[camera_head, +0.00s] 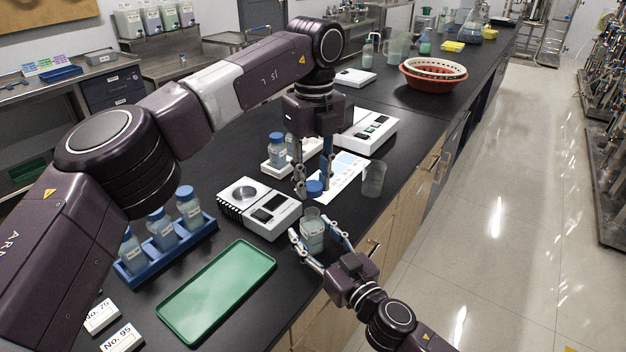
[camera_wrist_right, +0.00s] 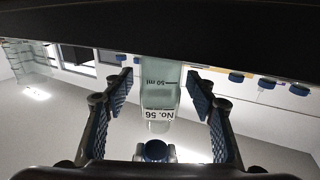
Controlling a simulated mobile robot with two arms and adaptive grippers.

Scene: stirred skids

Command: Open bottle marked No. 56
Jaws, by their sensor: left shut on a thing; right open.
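The bottle marked No. 56 (camera_head: 313,236) is clear glass and stands upright near the bench's front edge. Its label shows upside down in the right wrist view (camera_wrist_right: 159,114). My right gripper (camera_head: 309,226) is open, with a finger on each side of the bottle and gaps between pads and glass. My left gripper (camera_head: 314,191) points down above the bottle and is shut on the blue cap (camera_head: 315,187). The cap also shows in the right wrist view (camera_wrist_right: 155,150), with a gap between it and the bottle's neck. The bottle's mouth looks uncovered.
A green tray (camera_head: 216,290) and a blue rack (camera_head: 165,250) of capped bottles lie nearer left. Another capped bottle (camera_head: 277,152) stands behind.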

